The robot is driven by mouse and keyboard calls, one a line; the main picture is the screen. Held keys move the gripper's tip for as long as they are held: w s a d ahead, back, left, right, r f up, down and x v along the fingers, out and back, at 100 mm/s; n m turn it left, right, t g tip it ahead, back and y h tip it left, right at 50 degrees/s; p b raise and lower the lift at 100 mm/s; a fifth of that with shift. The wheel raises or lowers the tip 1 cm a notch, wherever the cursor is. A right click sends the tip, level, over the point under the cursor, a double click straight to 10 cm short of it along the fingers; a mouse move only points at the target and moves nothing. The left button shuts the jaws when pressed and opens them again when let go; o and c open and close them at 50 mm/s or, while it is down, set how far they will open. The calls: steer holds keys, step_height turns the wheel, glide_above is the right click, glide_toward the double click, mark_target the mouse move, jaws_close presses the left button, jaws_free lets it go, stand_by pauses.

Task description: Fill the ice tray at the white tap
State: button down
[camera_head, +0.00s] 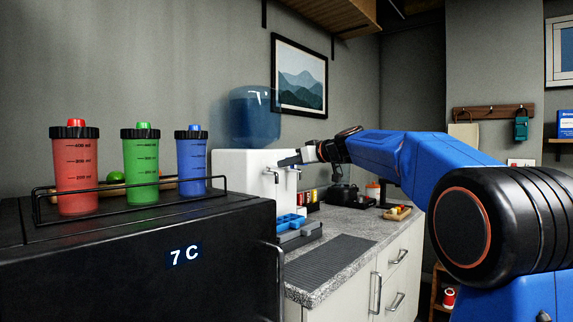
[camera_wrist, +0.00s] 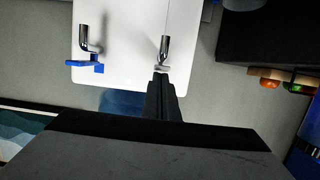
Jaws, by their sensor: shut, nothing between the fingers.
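The white water dispenser (camera_head: 240,172) stands on the counter and has two taps. In the wrist view, which looks upside down, one tap has a blue lever (camera_wrist: 85,67) and the white tap (camera_wrist: 164,50) has a pale lever. My gripper (camera_head: 281,162) is shut and empty, up at the taps. In the wrist view my gripper's fingertips (camera_wrist: 160,76) are at the white tap's lever; I cannot tell if they touch it.
A black fridge (camera_head: 140,255) marked 7 C stands at left, with a rack of red, green and blue bottles (camera_head: 141,160) on top. The ribbed mat (camera_head: 335,268) is clear. A kettle (camera_head: 343,192) stands farther back.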

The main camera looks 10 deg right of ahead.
stand_by(0.8)
steer(key=r+v, duration=0.2)
steer(key=v, duration=0.9)
stand_by(0.4)
steer(key=s+a+f+m+g+h, duration=0.2)
steer(key=s+f, duration=0.9)
steer(key=f, duration=0.1)
steer(key=s+a+f+m+g+h, duration=0.2)
steer(key=s+a+f, duration=0.1)
steer(key=s+f, duration=0.9)
steer(key=s+d+f+m+g+h, duration=0.1)
steer(key=s+d+f+h, duration=0.1)
steer(key=s+f, duration=0.8)
steer(key=s+d+f+m+g+h, duration=0.2)
steer(key=s+d+f+h, duration=0.1)
steer(key=s+f, duration=0.8)
step_height(320, 180, down, 2)
steer(key=shift+s+d+f, duration=0.15)
steer(key=shift+s+d, duration=0.1)
steer(key=shift+d, duration=0.2)
